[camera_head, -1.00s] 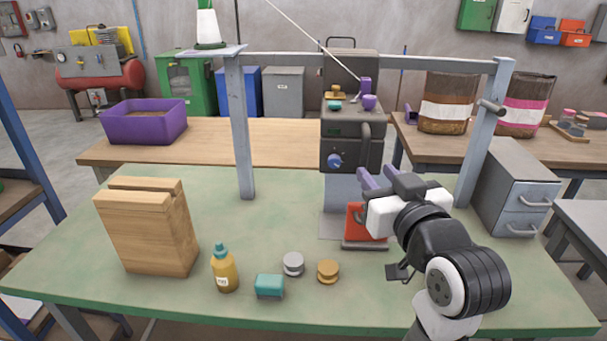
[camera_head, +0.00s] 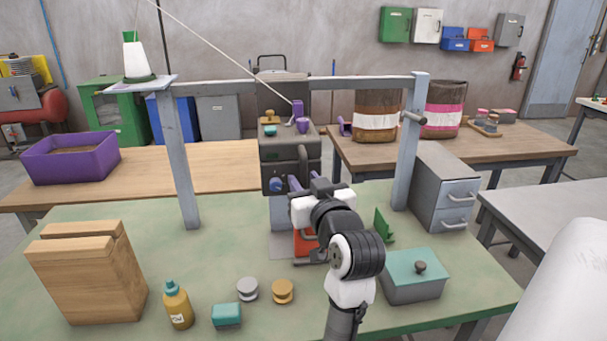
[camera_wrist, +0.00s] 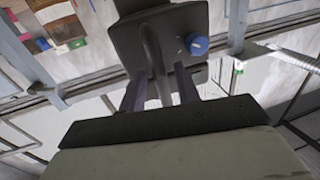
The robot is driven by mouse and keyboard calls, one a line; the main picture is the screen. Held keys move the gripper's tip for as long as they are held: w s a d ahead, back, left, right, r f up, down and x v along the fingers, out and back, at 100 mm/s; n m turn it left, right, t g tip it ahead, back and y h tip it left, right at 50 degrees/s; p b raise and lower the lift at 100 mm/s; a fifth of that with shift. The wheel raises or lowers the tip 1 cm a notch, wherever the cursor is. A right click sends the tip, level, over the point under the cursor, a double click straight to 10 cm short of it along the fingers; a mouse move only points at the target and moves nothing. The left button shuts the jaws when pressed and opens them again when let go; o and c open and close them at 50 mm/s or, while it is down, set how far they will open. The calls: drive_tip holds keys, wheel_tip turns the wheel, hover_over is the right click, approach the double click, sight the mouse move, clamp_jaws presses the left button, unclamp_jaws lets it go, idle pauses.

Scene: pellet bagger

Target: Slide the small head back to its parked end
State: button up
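The small head, a dark grey box (camera_head: 280,152) with a blue knob (camera_head: 276,185), is at the grey crossbar (camera_head: 215,87), between its two posts. In the wrist view the head (camera_wrist: 175,32) fills the top middle, with its blue knob (camera_wrist: 197,45) to the right. A dark upright handle (camera_wrist: 160,55) stands out from the head. My gripper (camera_head: 305,184) is at the head's lower right front. In the wrist view its two fingers (camera_wrist: 160,80) are apart, one on each side of the handle, with gaps showing. Contact cannot be told.
Below the head is a red part (camera_head: 304,243), partly hidden by my arm. A teal-lidded box (camera_head: 412,280) and grey drawers (camera_head: 440,192) are to the right. A wooden block (camera_head: 85,275), glue bottle (camera_head: 177,305) and small discs stand left on the green bench (camera_head: 205,250).

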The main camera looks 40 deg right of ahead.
drive_tip(key=shift+w+d, duration=0.25)
drive_tip(key=shift+w, duration=0.45)
clamp_jaws()
